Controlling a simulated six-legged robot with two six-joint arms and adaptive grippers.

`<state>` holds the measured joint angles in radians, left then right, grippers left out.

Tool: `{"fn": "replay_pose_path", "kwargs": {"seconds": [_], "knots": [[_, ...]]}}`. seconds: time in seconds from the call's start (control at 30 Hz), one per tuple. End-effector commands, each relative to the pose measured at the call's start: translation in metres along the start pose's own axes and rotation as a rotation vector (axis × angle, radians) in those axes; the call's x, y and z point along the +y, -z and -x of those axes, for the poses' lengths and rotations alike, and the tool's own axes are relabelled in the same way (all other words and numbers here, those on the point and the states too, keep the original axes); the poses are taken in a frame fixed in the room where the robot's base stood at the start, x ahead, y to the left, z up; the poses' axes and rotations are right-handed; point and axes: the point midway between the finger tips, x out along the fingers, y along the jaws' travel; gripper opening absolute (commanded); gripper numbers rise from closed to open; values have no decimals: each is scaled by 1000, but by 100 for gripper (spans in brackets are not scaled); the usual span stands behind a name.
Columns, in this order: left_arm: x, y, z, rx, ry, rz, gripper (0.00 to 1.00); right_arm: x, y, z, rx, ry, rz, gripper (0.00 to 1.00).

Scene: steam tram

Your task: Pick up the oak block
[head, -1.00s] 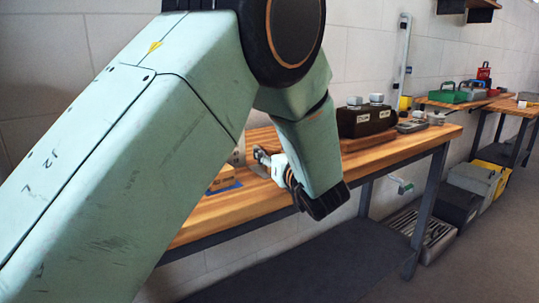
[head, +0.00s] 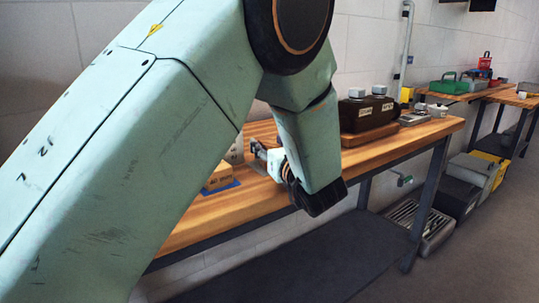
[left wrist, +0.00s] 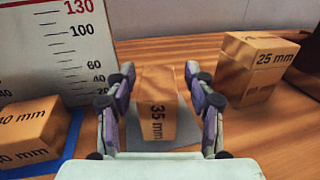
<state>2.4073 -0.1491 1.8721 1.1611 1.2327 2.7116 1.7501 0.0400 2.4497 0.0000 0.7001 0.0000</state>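Several wooden blocks with printed sizes are near my left gripper; I cannot tell which is meant by the oak block. The block marked 35 mm (left wrist: 157,105) stands between the fingers of my left gripper (left wrist: 160,92) in the left wrist view, with gaps on both sides. That gripper is open and also shows in the head view (head: 262,155), low over the bench. A 40 mm block (left wrist: 32,135) lies to the left on a blue mat (left wrist: 72,140). A 25 mm block (left wrist: 252,68) stands to the right. My right gripper is out of view.
A white scale board (left wrist: 55,50) stands behind the 40 mm block. The wooden bench (head: 400,140) also holds a dark box (head: 366,114) farther along. Storage bins (head: 470,170) stand on the floor at right. My left arm hides much of the bench's left part.

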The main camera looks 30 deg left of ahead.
Motion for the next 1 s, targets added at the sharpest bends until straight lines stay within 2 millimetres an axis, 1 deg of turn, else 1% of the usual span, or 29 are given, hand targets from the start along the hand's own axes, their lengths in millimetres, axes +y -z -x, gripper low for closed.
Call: {"fn": "replay_pose_path", "kwargs": {"seconds": [0.03, 0.07, 0.5, 0.6, 0.77, 0.87, 0.97, 1.0], "knots": [[0, 0, 0, 0, 0, 0, 47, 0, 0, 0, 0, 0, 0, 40], [0, 0, 0, 0, 0, 0, 44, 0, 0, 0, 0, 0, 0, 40], [0, 0, -2, 2, 0, 0, 7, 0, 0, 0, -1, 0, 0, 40], [0, 1, -2, 2, 0, -1, 0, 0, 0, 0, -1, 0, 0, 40], [0, 1, -2, 3, -1, -1, 0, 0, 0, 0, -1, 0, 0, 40], [0, -3, -2, 3, -1, -1, 0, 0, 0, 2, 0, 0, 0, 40], [0, -17, -2, 1, 0, 1, 0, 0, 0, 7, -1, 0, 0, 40], [0, -25, -2, 0, 0, 3, 0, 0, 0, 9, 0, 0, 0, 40]]}}
